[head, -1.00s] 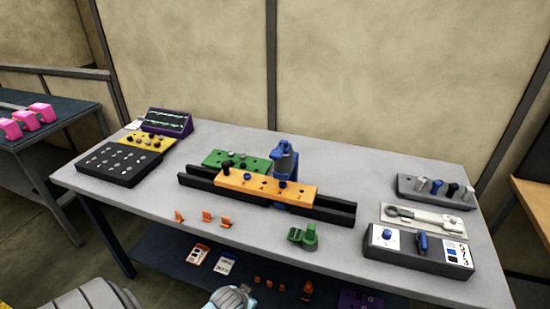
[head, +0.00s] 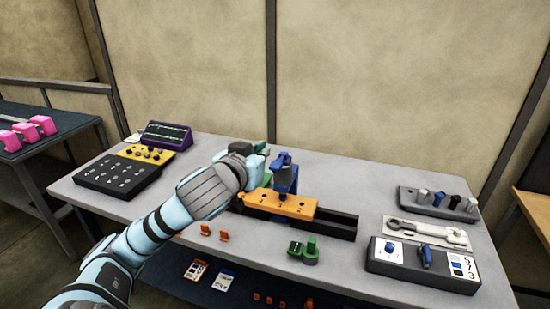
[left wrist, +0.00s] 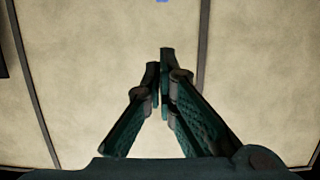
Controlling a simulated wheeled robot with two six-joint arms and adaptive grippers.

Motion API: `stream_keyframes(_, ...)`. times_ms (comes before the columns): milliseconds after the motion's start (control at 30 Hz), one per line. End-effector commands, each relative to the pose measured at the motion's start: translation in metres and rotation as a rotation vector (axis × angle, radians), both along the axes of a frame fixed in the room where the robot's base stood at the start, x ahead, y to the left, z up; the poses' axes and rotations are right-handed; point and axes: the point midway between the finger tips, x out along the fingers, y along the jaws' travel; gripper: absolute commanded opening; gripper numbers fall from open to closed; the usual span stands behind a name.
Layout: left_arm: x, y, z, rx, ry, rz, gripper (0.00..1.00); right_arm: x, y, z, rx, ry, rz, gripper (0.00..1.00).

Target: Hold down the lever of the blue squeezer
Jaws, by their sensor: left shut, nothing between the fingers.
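The blue squeezer (head: 285,178) stands upright at the orange bar (head: 280,204) on the dark rail, with its lever (head: 284,158) at the top. My left arm reaches in from the left. My left gripper (head: 264,150) is just left of the squeezer's top, about level with the lever. I cannot tell whether it touches it. In the left wrist view, the fingers (left wrist: 161,58) are together and empty against the wall, and a sliver of blue (left wrist: 162,1) shows at the top edge. My right gripper is not in view.
My arm hides the rail's left part and most of the green block. A green clamp-like piece (head: 303,249) and orange pieces (head: 214,233) lie in front. A dark box with a blue switch (head: 424,263) stands at right. The table between them is clear.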

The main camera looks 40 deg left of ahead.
Motion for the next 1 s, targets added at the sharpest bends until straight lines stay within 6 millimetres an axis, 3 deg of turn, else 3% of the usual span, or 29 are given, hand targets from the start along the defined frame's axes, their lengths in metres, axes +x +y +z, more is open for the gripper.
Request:
stream_keyframes(467,0.086,0.029,-0.023,-0.005,0.002,0.001,0.0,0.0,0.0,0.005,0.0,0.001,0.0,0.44)
stream_keyframes(700,0.086,0.03,-0.059,0.002,0.003,-0.002,0.0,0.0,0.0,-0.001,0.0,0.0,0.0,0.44)
stream_keyframes(1000,0.086,0.03,-0.064,0.002,0.002,0.0,0.0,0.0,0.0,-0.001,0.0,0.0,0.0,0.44)
